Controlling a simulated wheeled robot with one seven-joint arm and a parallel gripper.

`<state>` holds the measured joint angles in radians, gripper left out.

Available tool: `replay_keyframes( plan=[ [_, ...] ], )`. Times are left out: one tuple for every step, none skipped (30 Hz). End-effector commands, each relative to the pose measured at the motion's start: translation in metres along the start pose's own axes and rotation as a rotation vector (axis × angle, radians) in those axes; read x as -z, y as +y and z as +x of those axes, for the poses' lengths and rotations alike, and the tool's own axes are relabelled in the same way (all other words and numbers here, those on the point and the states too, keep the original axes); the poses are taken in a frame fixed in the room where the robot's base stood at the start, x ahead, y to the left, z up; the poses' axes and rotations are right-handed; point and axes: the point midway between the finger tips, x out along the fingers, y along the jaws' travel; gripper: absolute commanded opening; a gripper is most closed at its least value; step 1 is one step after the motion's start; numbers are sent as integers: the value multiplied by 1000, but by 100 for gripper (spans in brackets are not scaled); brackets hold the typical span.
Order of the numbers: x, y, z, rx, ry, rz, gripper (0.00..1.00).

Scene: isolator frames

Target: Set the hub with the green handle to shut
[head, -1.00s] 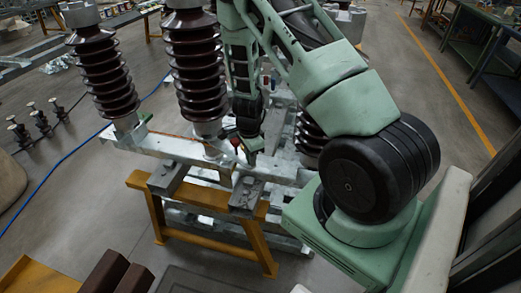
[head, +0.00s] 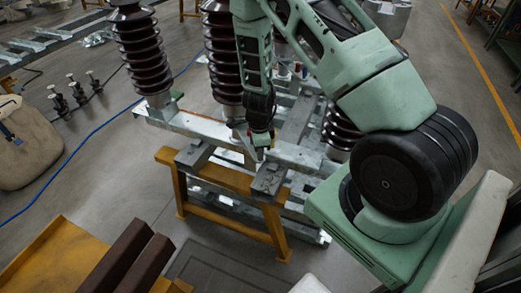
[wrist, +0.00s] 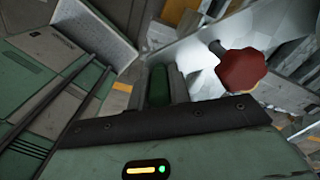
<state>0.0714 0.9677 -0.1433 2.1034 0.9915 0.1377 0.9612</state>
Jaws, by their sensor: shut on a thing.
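In the wrist view a green handle (wrist: 158,86) stands between the fingers of my gripper (wrist: 157,80), which is shut on it. Its hub is mostly hidden behind the gripper. A second handle with a dark red knob (wrist: 241,71) stands to the right, clear of the fingers. In the head view my gripper (head: 260,146) reaches down to the grey steel beam of the isolator frame (head: 190,124), by the front support. The green handle cannot be made out there.
Tall brown ribbed insulators (head: 222,62) rise beside my arm. A yellow trestle (head: 220,176) carries the frame. Brown bars (head: 130,255) lie at the front left. A blue cable (head: 80,150) crosses the floor, and a beige sack (head: 22,145) stands at the left.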

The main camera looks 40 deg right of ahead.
Motion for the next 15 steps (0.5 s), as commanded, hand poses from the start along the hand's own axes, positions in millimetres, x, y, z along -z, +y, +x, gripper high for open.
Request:
replay_keyframes(
  plan=[
    [-5, 3, 0, -6, -7, -9, 0],
    [-5, 3, 0, -6, -7, -9, 0],
    [-5, 3, 0, -6, -7, -9, 22],
    [-5, 3, 0, -6, -8, -9, 31],
    [-5, 2, 0, -5, -7, -9, 39],
    [-5, 2, 0, -5, -7, -8, 41],
    [-5, 2, 0, -4, -6, -8, 41],
    [-4, 2, 0, -4, -6, -7, 41],
    [-4, 2, 0, -3, -5, -7, 41],
    [-4, 1, 0, -3, -5, -6, 41],
    [-3, 1, 0, -3, -5, -6, 41],
    [-3, 1, 0, -2, -5, -5, 41],
    [-3, 1, 0, -2, -4, -5, 41],
    [-3, 1, -1, -2, -4, -5, 41],
    [-3, 0, -2, -1, -4, -5, 41]
  ],
)
